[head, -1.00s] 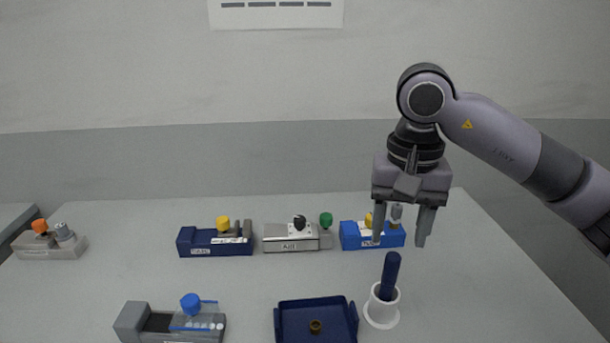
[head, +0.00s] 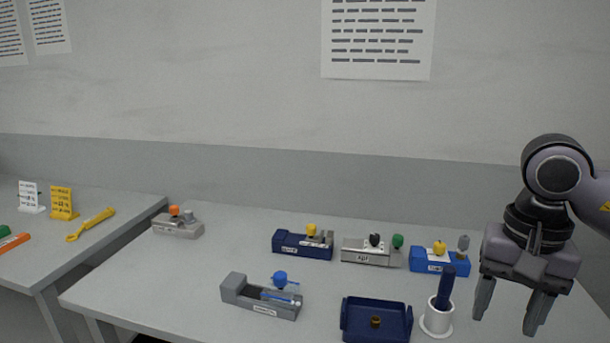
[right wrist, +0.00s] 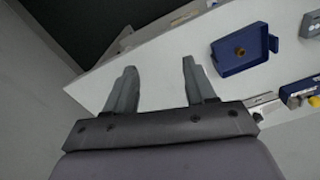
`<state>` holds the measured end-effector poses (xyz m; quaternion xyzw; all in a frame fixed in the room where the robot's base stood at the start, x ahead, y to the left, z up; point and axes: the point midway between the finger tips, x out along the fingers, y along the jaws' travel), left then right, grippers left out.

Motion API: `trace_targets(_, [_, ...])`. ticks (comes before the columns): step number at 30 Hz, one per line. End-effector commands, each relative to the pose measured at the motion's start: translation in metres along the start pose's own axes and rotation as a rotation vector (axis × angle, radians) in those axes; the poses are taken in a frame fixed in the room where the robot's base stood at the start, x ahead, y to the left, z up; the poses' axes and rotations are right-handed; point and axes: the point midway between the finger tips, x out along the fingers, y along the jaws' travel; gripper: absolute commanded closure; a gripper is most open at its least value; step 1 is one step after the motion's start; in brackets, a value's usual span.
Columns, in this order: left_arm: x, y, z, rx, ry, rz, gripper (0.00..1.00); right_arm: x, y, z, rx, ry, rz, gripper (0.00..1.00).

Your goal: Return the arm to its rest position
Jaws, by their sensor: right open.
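My right gripper (head: 512,306) is at the right of the head view, above the table's right part, fingers pointing down. It is open, with nothing between its fingers. In the right wrist view its two fingers (right wrist: 160,88) stand wide apart and empty. A dark blue rod (head: 446,285) stands upright in a white round holder (head: 437,318), left of the gripper and apart from it. My left gripper is in neither view.
A dark blue tray (head: 347,322) with a small brown ring lies left of the holder. Several small fixtures with coloured knobs, such as a blue one (head: 425,263), line the table's back. A second table (head: 60,250) at left bears a yellow wrench (head: 92,224).

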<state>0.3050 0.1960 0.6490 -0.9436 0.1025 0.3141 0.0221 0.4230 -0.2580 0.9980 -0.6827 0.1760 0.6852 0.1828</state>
Motion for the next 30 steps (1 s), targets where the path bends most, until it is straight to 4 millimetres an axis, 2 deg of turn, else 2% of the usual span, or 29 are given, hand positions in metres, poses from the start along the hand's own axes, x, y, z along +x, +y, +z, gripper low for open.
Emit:
trace_targets(1, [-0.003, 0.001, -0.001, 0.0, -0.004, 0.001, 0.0, 0.013, -0.017, 0.015, 0.003, -0.079, -0.052, 0.45])
trace_targets(3, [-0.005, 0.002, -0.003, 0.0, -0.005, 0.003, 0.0, 0.023, -0.035, 0.033, 0.026, -0.176, -0.122, 0.45])
trace_targets(9, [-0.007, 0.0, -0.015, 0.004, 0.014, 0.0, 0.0, 0.038, -0.089, 0.096, 0.153, -0.532, -0.32, 0.45])
trace_targets(12, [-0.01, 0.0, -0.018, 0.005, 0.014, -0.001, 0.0, 0.034, -0.114, 0.129, 0.267, -0.769, -0.405, 0.45])
trace_targets(15, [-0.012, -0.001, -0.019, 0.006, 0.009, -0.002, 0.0, 0.021, -0.136, 0.154, 0.411, -1.029, -0.47, 0.45])
trace_targets(18, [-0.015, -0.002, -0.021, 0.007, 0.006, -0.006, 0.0, 0.004, -0.153, 0.169, 0.579, -1.298, -0.507, 0.45])
trace_targets(23, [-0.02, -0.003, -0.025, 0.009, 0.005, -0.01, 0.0, -0.021, -0.171, 0.165, 0.89, -1.74, -0.503, 0.45])
trace_targets(27, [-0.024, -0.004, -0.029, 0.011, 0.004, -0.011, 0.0, -0.027, -0.176, 0.14, 1.196, -2.131, -0.433, 0.45])
trace_targets(30, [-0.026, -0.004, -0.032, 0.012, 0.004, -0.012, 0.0, -0.018, -0.172, 0.114, 1.428, -2.406, -0.344, 0.45])
